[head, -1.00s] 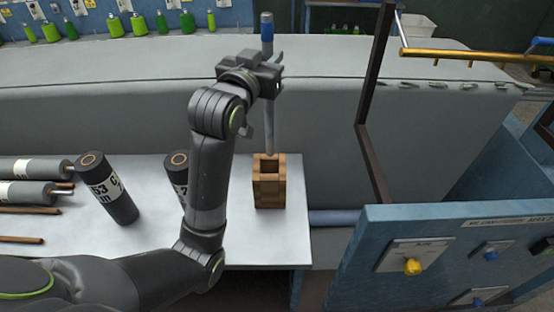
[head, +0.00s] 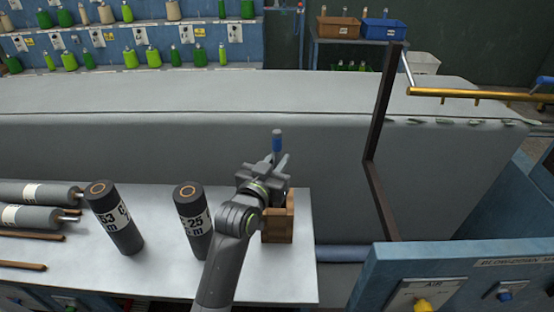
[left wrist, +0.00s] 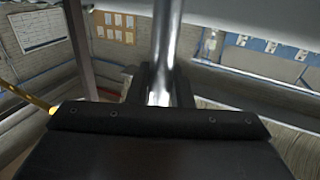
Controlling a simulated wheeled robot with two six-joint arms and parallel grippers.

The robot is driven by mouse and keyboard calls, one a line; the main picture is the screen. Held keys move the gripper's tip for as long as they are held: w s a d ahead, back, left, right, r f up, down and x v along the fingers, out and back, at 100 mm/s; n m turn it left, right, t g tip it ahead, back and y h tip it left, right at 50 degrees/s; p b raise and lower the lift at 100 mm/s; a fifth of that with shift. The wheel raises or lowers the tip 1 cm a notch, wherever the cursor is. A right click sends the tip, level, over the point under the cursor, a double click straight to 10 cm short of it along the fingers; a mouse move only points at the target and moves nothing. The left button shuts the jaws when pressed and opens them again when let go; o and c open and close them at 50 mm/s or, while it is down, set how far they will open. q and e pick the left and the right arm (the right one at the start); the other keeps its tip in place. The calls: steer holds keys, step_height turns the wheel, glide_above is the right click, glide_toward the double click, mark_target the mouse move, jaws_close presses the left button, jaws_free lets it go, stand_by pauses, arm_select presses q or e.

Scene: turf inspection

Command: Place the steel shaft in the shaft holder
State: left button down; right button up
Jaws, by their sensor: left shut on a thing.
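The steel shaft (head: 277,144) stands near upright, its blue-banded top end above my left gripper (head: 270,175). My left gripper is shut on the shaft, just over the wooden shaft holder (head: 279,228). The holder is an open-topped brown block near the right end of the white table. My gripper and arm cover the holder's mouth and the shaft's lower part, so how deep the shaft sits inside is hidden. In the left wrist view the shiny shaft (left wrist: 167,45) runs between the dark fingers (left wrist: 160,85). My right gripper is out of view.
Two dark labelled rolls (head: 115,225) (head: 193,222) stand left of the holder on the white table (head: 150,270). Grey rollers (head: 35,205) lie farther left. A dark frame post (head: 380,130) and a blue panel (head: 465,275) are to the right.

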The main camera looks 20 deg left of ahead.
arm_select(q)
steer(key=shift+f, duration=0.1)
steer(key=c, duration=1.3)
jaws_free()
steer(key=shift+f, duration=0.1)
steer(key=shift+r, duration=0.3)
steer(key=shift+s+f, duration=0.15)
steer(key=shift+s, duration=0.25)
steer(key=s+a+b, duration=0.1)
steer(key=s+b, duration=0.1)
steer(key=s, duration=0.9)
steer(key=shift+a+b, duration=0.2)
steer(key=shift+b, duration=0.1)
steer(key=shift+s, duration=0.1)
